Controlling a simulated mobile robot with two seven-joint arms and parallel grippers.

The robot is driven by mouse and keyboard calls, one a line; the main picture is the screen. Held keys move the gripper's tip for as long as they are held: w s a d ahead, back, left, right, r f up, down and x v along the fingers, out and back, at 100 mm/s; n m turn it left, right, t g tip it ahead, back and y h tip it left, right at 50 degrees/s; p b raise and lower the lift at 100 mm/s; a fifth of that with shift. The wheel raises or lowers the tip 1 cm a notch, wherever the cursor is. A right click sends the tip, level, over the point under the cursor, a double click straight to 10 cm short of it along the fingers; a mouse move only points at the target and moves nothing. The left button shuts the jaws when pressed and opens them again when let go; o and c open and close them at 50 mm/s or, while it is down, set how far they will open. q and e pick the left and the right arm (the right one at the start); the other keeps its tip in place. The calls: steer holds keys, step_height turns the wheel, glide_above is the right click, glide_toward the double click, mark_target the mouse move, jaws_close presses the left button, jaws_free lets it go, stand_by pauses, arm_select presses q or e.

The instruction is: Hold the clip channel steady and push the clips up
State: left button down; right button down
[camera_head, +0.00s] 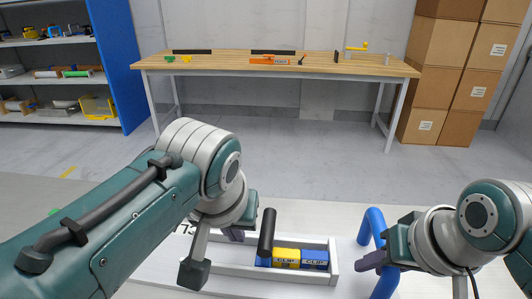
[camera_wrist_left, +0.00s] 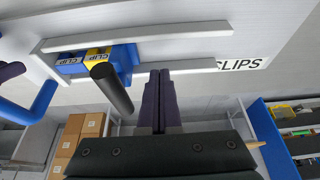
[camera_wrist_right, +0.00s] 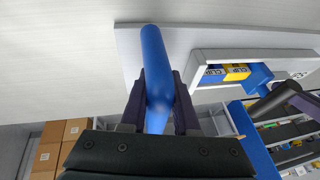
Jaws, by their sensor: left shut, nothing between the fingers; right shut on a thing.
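The white clip channel (camera_head: 220,270) lies on the bench, with a "CLIPS" label at its left end, partly hidden by my left arm. A yellow clip box (camera_head: 286,257) and a blue clip box (camera_head: 315,259) sit side by side at its right end. A blue pusher block with an upright black handle (camera_head: 267,232) stands just left of the yellow box. My left gripper (camera_wrist_left: 160,73) is shut and empty, near the handle and apart from it. My right gripper (camera_wrist_right: 159,85) is shut on the blue bar handle (camera_wrist_right: 153,45) right of the channel; it also shows in the head view (camera_head: 376,218).
A wooden table (camera_head: 220,64) with small parts and tools stands against the back wall. Stacked cardboard boxes (camera_head: 435,65) are at the far right, and a shelf unit (camera_head: 60,75) is at the far left. The floor between is clear.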

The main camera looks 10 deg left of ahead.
arm_select(q)
step_height(320, 180, up, 9)
arm_select(e)
steer(key=shift+s+f, duration=0.1)
stand_by(0.7)
arm_select(q)
steer(key=shift+f, duration=0.1)
stand_by(0.4)
